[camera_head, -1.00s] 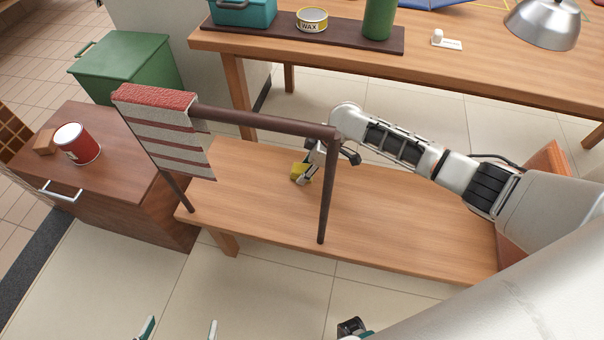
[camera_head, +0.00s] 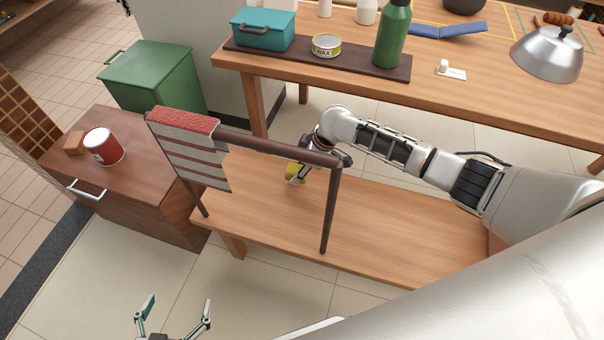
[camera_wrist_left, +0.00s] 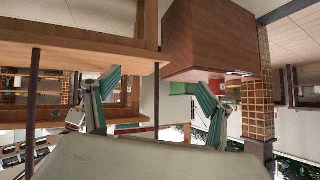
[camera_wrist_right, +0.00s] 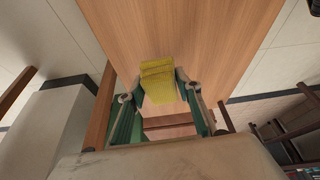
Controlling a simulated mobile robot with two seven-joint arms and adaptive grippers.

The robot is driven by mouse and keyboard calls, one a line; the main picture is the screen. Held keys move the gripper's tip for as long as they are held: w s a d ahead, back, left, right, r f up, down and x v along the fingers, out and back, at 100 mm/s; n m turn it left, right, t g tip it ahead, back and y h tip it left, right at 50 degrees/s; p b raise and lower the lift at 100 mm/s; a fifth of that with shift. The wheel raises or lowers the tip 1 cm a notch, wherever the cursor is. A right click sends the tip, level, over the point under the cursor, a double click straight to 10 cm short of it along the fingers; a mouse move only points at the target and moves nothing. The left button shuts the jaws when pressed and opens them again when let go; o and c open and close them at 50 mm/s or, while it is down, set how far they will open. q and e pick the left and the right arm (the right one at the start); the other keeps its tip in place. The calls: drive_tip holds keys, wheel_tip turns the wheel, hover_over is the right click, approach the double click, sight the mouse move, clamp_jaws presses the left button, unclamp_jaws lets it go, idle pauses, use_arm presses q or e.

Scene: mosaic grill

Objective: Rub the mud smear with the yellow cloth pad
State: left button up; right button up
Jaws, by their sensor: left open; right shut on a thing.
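The yellow cloth pad (camera_wrist_right: 158,84) is between the fingers of my right gripper (camera_wrist_right: 158,92), which is shut on it. In the head view the pad (camera_head: 294,172) shows partly behind the rail's bar, at the bench top; whether it touches the wood I cannot tell. I see no mud smear in any view; it may be hidden under the pad or the arm. My left gripper (camera_head: 173,312) is open and empty at the bottom of the head view, in front of the bench and apart from it. Its spread fingers also show in the left wrist view (camera_wrist_left: 155,95).
A dark rail (camera_head: 270,144) with a striped towel (camera_head: 190,155) stands over the wooden bench (camera_head: 380,235). A cabinet (camera_head: 150,190) with a red can (camera_head: 103,146) is at left, by a green bin (camera_head: 150,78). A long table (camera_head: 470,95) stands behind.

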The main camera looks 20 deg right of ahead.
use_arm(q)
drive_tip(key=shift+s+a+f+p, duration=0.1)
drive_tip(key=shift+s+f+p, duration=0.4)
drive_tip(key=shift+s+p, duration=0.1)
drive_tip(key=shift+w+r, duration=0.1)
drive_tip(key=shift+w, duration=0.05)
